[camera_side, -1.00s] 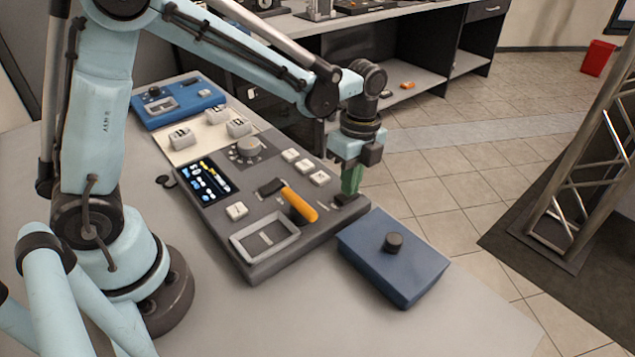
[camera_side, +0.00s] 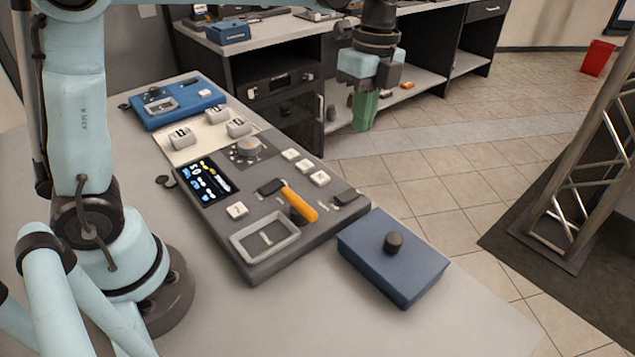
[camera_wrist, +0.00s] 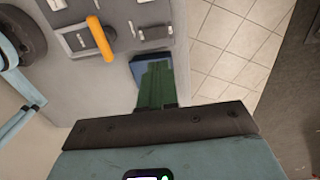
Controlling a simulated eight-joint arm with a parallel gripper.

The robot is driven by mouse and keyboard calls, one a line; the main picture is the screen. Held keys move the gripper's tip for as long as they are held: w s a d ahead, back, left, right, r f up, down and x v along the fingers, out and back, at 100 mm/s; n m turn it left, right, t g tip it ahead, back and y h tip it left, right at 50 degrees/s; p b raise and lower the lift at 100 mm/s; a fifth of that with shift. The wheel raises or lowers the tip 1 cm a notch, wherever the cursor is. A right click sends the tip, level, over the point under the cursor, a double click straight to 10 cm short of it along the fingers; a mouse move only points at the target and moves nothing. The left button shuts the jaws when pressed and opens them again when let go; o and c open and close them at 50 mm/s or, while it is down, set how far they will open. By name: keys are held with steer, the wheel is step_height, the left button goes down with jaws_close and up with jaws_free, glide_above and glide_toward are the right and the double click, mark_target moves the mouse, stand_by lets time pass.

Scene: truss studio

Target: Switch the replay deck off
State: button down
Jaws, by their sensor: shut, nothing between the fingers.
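The grey deck (camera_side: 255,245) lies on the table, with a lit screen (camera_side: 207,180), a knob (camera_side: 248,148), white buttons and an orange-handled lever (camera_side: 299,204). A black rocker switch (camera_side: 346,198) sits near its right edge, and another (camera_side: 270,187) is left of the lever. I cannot read labels or tell which way the rockers are set. My gripper (camera_side: 361,126) is shut and empty, with green fingers, raised well above the deck's right edge. In the wrist view the fingers (camera_wrist: 153,72) point toward the deck (camera_wrist: 120,85) and partly cover a blue box.
A blue box with a black knob (camera_side: 395,260) stands right of the deck. A metal truss (camera_side: 590,170) stands at the right. The table front is clear.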

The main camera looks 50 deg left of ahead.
mark_target(344, 198)
steer(key=shift+r, duration=0.25)
steer(key=shift+s+d, duration=0.2)
steer(key=shift+s, duration=0.55)
steer(key=f, duration=0.4)
steer(key=s+f, duration=0.1)
steer(key=f, duration=0.8)
steer(key=shift+s+f, duration=0.2)
steer(key=shift+s, duration=0.1)
steer(key=shift+f, duration=0.25)
